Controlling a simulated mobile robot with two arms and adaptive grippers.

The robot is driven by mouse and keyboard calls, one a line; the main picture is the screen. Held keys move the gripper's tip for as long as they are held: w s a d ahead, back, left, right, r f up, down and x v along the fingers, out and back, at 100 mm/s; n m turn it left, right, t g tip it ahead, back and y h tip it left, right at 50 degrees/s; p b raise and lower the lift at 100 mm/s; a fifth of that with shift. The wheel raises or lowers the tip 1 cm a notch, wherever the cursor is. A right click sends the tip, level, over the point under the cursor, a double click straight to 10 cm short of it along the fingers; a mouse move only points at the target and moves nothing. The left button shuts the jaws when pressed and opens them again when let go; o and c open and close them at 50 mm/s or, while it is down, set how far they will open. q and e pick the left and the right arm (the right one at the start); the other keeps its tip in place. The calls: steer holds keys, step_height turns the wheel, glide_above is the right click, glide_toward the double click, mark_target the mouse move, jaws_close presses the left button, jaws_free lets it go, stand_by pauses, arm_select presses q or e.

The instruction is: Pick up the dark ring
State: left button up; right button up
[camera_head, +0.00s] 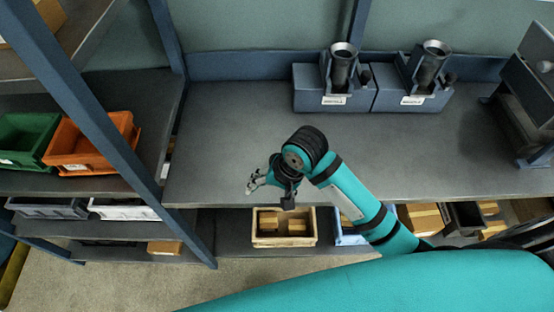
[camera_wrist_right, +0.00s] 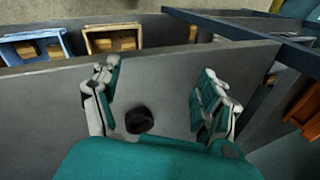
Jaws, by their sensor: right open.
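The dark ring (camera_wrist_right: 139,120) shows in the right wrist view as a small, round, nearly black piece on the grey tabletop (camera_wrist_right: 165,75). It appears between the fingers, closer to the left finger in that picture, and its centre opening is not clear. My right gripper (camera_wrist_right: 158,78) is open and empty, its fingers wide apart. In the head view my right gripper (camera_head: 269,190) hangs over the front part of the table (camera_head: 230,130), and I cannot make out the ring there. My left gripper is not in view.
Two blue-grey fixtures (camera_head: 334,98) (camera_head: 412,100) with metal cylinders stand at the table's back. A dark machine (camera_head: 525,95) is at the right. A blue post (camera_head: 115,130) crosses the left side, near orange (camera_head: 92,165) and green bins (camera_head: 27,140). Crates sit below the front edge.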

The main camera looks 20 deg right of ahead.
steer(key=w+d+r+m+g+h, duration=0.1)
steer(key=w+d+r+m+h, duration=0.1)
steer(key=w+r+m, duration=0.35)
steer(key=w+d+r+m+g+h, duration=0.1)
steer(key=w+d+r+m, duration=0.2)
steer(key=w+r+m, duration=0.3)
steer(key=shift+m, duration=0.35)
steer(key=f, duration=0.3)
steer(key=s+f, duration=0.1)
steer(key=f, duration=0.5)
steer(key=shift+s+a+f, duration=0.15)
steer(key=shift+a+f, duration=0.05)
steer(key=shift+f, duration=0.15)
steer(key=shift+w+d+f+p, duration=0.15)
steer(key=shift+f+p, duration=0.2)
steer(key=shift+f, duration=1)
steer(key=shift+w+d+f+p, duration=0.15)
steer(key=shift+f+p, duration=0.2)
steer(key=shift+f, duration=0.95)
steer(key=c, duration=1.4)
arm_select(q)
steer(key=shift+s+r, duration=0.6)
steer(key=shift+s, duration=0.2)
arm_select(e)
steer(key=shift+o, duration=0.2)
steer(key=shift+r, duration=0.15)
